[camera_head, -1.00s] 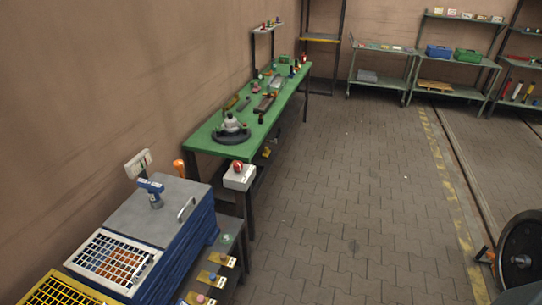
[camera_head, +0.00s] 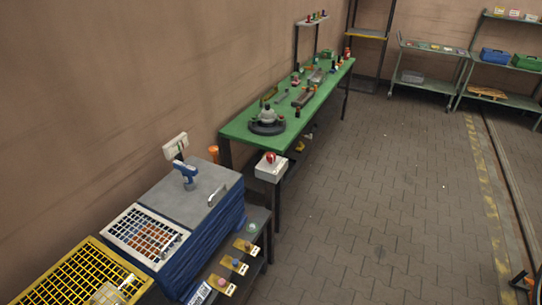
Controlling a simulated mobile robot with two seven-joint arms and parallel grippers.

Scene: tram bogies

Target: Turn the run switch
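A white box with a red knob (camera_head: 270,159) on top is at the near end of the green table, by its front leg; it looks like the run switch. The box (camera_head: 270,172) shows its top and front side. A white wall-mounted box (camera_head: 175,146) is on the wall behind the blue cabinet; its details are too small to read.
The green workbench (camera_head: 238,127) holds a round dark fixture (camera_head: 267,128) and small tools. A blue cabinet (camera_head: 214,233) with a grey top and a yellow grid tray (camera_head: 46,279) stand at the lower left. The paved floor (camera_head: 375,190) to the right is open.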

